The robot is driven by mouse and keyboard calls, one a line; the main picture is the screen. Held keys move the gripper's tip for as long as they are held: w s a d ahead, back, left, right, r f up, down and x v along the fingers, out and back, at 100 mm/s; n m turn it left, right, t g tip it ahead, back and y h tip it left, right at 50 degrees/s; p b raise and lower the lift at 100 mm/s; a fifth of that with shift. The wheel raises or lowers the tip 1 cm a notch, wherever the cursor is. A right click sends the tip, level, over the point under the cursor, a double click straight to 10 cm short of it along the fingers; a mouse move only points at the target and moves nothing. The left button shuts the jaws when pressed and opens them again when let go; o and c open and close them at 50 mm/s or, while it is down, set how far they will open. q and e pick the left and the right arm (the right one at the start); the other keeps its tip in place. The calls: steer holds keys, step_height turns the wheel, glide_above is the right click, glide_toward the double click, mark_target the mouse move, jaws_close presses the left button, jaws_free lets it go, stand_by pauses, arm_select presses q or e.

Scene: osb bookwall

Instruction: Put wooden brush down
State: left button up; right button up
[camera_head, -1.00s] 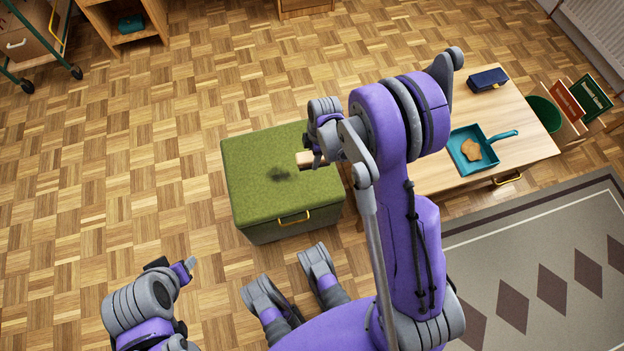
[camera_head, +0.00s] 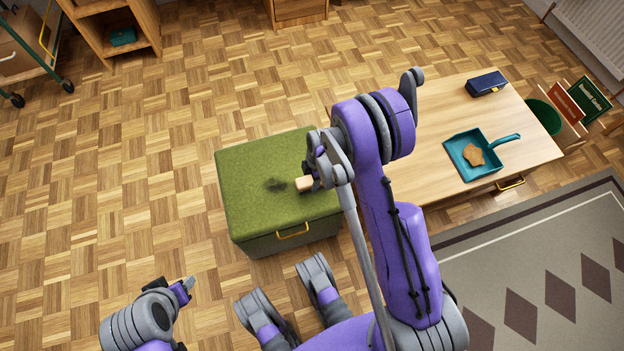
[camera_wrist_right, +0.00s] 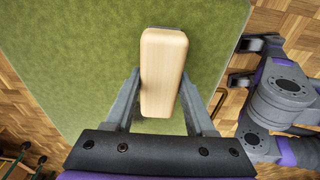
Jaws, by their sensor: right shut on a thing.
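The wooden brush (camera_head: 304,184) is a pale wooden block whose end shows beside my right gripper (camera_head: 314,179) in the head view. In the right wrist view the brush (camera_wrist_right: 163,72) lies between the two fingers of my right gripper (camera_wrist_right: 162,103), which is shut on it. Behind it is the green top of an ottoman (camera_head: 252,170), and a dark shadow lies on that top to the left of the brush. I cannot tell whether the brush touches the top. My left gripper (camera_head: 187,286) is over the floor at the lower left, and its jaw opening is unclear.
A wooden table (camera_head: 440,108) stands right of the ottoman, with a teal dustpan (camera_head: 462,158) holding a brown piece, and a dark blue case (camera_head: 486,83). A patterned rug (camera_head: 510,265) lies at the lower right. Most of the ottoman top is clear.

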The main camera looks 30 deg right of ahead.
steer(key=shift+f, duration=0.1)
steer(key=o, duration=1.3)
steer(key=shift+r, duration=0.2)
step_height(320, 180, up, 12)
steer(key=d+p, duration=0.1)
steer(key=p, duration=0.2)
steer(key=s+a+r+m+t+h, duration=0.1)
steer(key=s+a+r+m, duration=0.25)
steer(key=r, duration=0.35)
steer(key=s+a+r+m+t, duration=0.1)
steer(key=s+a+r+m, duration=0.1)
steer(key=s+r+m, duration=0.4)
steer(key=s+m, duration=0.1)
steer(key=s, duration=0.1)
steer(key=s+a+r+m+t, duration=0.1)
steer(key=s+r+m, duration=0.1)
steer(key=s, duration=0.1)
steer(key=s+a+r+m+t, duration=0.1)
steer(key=s+r+m, duration=0.1)
steer(key=shift+s+a+m, duration=0.1)
steer(key=shift+s+m, duration=0.25)
steer(key=shift+s, duration=0.05)
